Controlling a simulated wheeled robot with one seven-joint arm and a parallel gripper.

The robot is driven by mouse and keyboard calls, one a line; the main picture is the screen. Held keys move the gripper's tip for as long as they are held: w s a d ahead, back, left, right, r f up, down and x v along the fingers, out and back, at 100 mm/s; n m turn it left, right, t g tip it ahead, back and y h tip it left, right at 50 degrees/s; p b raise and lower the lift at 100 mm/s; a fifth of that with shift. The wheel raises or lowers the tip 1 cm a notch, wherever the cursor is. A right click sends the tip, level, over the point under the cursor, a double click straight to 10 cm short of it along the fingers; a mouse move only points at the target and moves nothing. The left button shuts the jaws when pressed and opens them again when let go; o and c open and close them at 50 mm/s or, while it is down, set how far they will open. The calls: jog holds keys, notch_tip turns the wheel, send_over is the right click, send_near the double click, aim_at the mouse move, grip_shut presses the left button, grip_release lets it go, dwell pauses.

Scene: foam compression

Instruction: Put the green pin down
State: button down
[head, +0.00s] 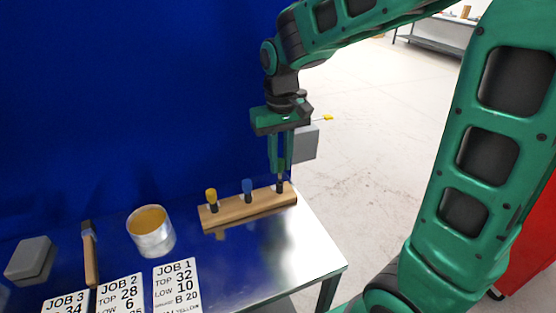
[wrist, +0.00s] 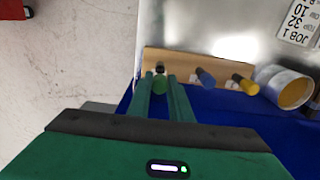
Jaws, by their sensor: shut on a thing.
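My gripper (head: 280,168) points straight down over the right end of the wooden rack (head: 250,208), shut on the green pin. The green pin shows in the wrist view (wrist: 160,85) as a round green top between the two fingertips (wrist: 160,92). Its dark lower part (head: 280,187) is at the rack's right-hand place in the head view. I cannot tell how deep it sits there. The blue pin (head: 247,187) stands in the middle of the rack and the yellow pin (head: 211,196) at its left end.
A metal can with a yellow inside (head: 152,238) stands left of the rack. A hammer (head: 90,255) and a grey block (head: 31,260) lie further left. Job cards (head: 176,287) lie at the front. The table's right edge is close to the rack. A blue wall (head: 130,100) stands behind.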

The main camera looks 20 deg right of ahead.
aim_at(280, 161)
jog(key=shift+f, duration=0.55)
jog(key=c, duration=1.6)
grip_release()
notch_tip(280, 161, up, 13)
jog(key=s+d+f+m, duration=0.2)
jog(key=s+d+f, duration=0.2)
jog(key=s, duration=0.3)
jog(key=s+d+f+m, duration=0.2)
jog(key=s+d+f, duration=0.2)
jog(key=s+d, duration=0.3)
jog(key=s+d+f+m, duration=0.2)
jog(key=s+d+f, duration=0.2)
jog(key=s, duration=0.5)
jog(key=shift+s+d+f, duration=0.1)
jog(key=shift+d+f, duration=0.05)
jog(key=shift+d, duration=0.4)
jog(key=shift+d+f, duration=0.15)
jog(key=shift+d, duration=0.35)
